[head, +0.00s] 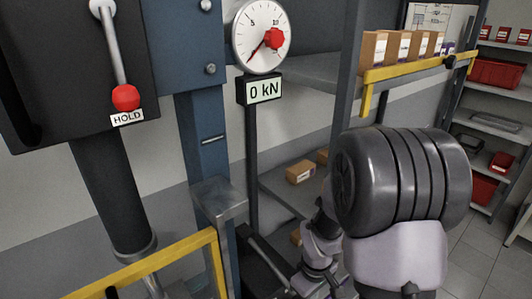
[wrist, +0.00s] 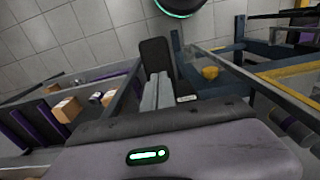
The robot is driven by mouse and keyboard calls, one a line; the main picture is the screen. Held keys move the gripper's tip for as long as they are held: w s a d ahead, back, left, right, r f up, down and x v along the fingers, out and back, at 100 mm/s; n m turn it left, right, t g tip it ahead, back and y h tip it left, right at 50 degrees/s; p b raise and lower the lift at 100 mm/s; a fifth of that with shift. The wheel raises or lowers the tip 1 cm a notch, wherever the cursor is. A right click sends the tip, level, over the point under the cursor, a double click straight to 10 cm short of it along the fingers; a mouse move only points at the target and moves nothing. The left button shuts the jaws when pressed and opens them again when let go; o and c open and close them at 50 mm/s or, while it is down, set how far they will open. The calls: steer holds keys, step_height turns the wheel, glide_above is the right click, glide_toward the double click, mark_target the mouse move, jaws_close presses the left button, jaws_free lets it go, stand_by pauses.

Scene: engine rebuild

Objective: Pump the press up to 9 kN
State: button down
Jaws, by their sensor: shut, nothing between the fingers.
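The press's gauge (head: 261,25) has a white dial with its red needle pointing to the lower left. The readout below it (head: 264,91) shows 0 kN. At the left, a lever with a red knob (head: 125,97) hangs down at a plate marked HOLD (head: 127,117). The dark press cylinder (head: 108,190) stands beneath it. My gripper (wrist: 157,62) is shut and empty, its fingers together ahead of the wrist. In the head view my arm hides much of the area around it. I cannot make out a pump handle for certain.
A yellow rail (head: 185,262) crosses the lower left by the blue press column (head: 203,150). Shelving with cardboard boxes (head: 301,171) stands behind. Red bins (head: 497,73) sit on racks at the right. Open floor (head: 475,250) shows at lower right.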

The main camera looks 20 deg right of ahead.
step_height(320, 180, up, 14)
steer(key=p, duration=0.9)
steer(key=shift+f+p, duration=0.15)
steer(key=shift+p, duration=0.15)
steer(key=shift+f, duration=0.1)
steer(key=shift+f+b, duration=1)
step_height(320, 180, down, 15)
steer(key=b, duration=1.2)
steer(key=shift+r+b, duration=0.2)
steer(key=shift+b, duration=0.15)
step_height(320, 180, up, 17)
steer(key=p, duration=1.3)
steer(key=shift+f+p, duration=0.15)
steer(key=shift+p, duration=0.2)
